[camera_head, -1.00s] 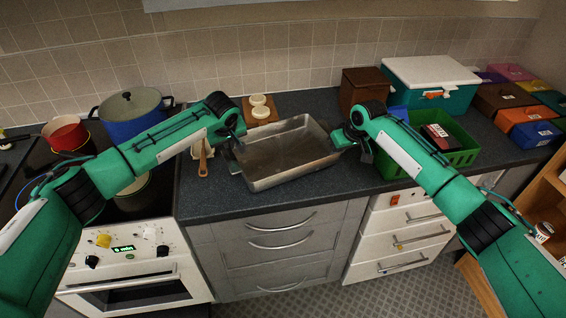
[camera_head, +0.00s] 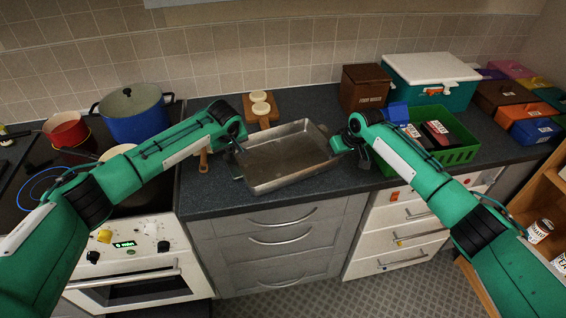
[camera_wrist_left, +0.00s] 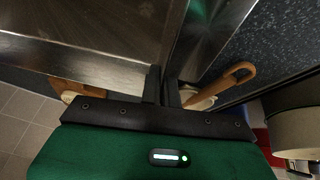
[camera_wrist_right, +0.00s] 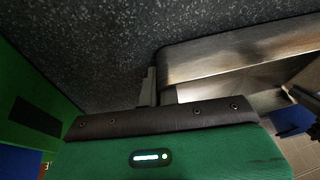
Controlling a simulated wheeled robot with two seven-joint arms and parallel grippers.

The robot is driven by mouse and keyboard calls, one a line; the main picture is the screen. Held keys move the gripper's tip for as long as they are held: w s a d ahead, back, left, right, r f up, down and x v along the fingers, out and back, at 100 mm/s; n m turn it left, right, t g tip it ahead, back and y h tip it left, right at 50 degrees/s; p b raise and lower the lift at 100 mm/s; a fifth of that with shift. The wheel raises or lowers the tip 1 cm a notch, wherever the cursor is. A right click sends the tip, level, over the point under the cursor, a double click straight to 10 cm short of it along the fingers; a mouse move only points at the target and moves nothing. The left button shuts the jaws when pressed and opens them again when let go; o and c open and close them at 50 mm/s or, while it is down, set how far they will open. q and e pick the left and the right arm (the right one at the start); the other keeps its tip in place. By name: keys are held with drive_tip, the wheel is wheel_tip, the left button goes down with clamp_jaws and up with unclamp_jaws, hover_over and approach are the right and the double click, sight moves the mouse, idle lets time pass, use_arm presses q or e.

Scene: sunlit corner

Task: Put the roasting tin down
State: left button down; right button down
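The roasting tin (camera_head: 318,128) is a grey metal rectangular pan, empty, over the counter in the middle of the head view. It looks level and very low; I cannot tell whether its base touches the worktop. My left gripper (camera_head: 238,146) is at its left end, with the fingers on either side of the tin's wall in the left wrist view (camera_wrist_left: 164,85). My right gripper (camera_head: 348,143) is at its right end, closed on the rim, as the right wrist view (camera_wrist_right: 158,92) shows. The tin's underside is hidden.
A board with white rounds (camera_head: 262,104) lies behind the tin. A wooden-handled utensil (camera_wrist_left: 228,82) lies close by its left end. A green crate (camera_head: 462,156) stands to the right, the blue pot (camera_head: 135,122) on the hob to the left. Dark worktop (camera_head: 215,195) is bare in front.

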use_arm(q)
drive_tip(key=shift+a+f, duration=0.1)
drive_tip(key=shift+f, duration=0.15)
use_arm(e)
drive_tip(key=shift+d+f, duration=0.15)
drive_tip(key=shift+f, duration=0.15)
use_arm(q)
drive_tip(key=c, duration=1.7)
unclamp_jaws()
use_arm(e)
drive_tip(key=c, duration=1.7)
unclamp_jaws()
use_arm(q)
drive_tip(key=shift+f, duration=0.1)
drive_tip(key=v, duration=1.1)
drive_tip(key=shift+s+r, duration=0.2)
drive_tip(key=shift+r, duration=0.25)
use_arm(e)
drive_tip(key=shift+r, duration=0.1)
drive_tip(key=v, duration=1.1)
drive_tip(key=shift+s+r, duration=0.2)
drive_tip(key=shift+r, duration=0.15)
use_arm(q)
drive_tip(key=shift+s, duration=0.1)
